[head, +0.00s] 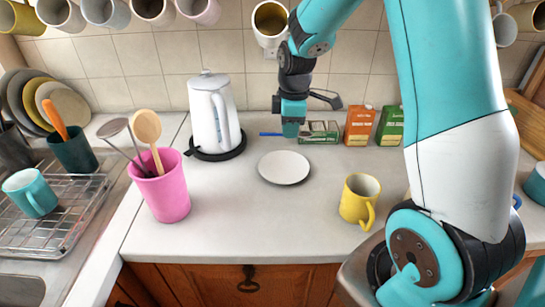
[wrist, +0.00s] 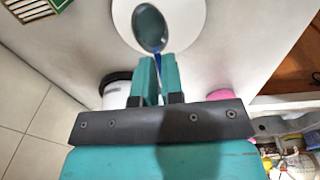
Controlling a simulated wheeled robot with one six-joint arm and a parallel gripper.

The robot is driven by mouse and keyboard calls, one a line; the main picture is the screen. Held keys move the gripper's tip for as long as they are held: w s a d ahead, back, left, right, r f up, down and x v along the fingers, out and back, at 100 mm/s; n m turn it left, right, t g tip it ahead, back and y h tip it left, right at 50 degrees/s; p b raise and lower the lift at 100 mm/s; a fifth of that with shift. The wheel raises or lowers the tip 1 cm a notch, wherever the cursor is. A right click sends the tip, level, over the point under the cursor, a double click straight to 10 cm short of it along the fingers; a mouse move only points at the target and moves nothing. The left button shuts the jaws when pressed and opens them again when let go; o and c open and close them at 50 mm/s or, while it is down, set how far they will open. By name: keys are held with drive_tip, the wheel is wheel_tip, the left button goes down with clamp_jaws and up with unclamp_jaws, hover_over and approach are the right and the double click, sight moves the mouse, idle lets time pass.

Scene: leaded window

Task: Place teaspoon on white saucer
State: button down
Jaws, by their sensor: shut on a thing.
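The white saucer (head: 284,168) lies flat on the counter in front of the kettle and is empty in the head view. My gripper (head: 291,131) is behind the saucer, pointing down. In the wrist view, my gripper (wrist: 159,72) is shut on the teaspoon, whose dark shiny bowl (wrist: 150,28) sticks out past the fingertips and overlaps the white saucer (wrist: 188,22) in the picture. A blue handle (head: 269,134) shows left of the fingers in the head view. The bowl is hidden there. I cannot tell the spoon's height above the counter.
A white kettle (head: 211,115) stands left of my gripper. A green box (head: 320,131) lies right beside it, with an orange box (head: 359,125) and another green box (head: 390,125) upright. A yellow mug (head: 359,200) and pink cup (head: 163,190) stand nearer. The counter front is clear.

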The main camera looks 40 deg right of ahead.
sight(286, 168)
drive_tip(key=shift+w+d, duration=0.1)
drive_tip(key=shift+w, duration=0.15)
wheel_tip(286, 168, down, 9)
drive_tip(key=shift+w+f+p, duration=0.15)
drive_tip(key=shift+p, duration=0.65)
drive_tip(key=shift+f, duration=0.35)
drive_tip(key=shift+f, duration=0.15)
drive_tip(key=shift+f+b, duration=0.4)
drive_tip(key=c, duration=1.2)
unclamp_jaws()
drive_tip(key=shift+r, duration=0.1)
drive_tip(key=shift+c, duration=0.2)
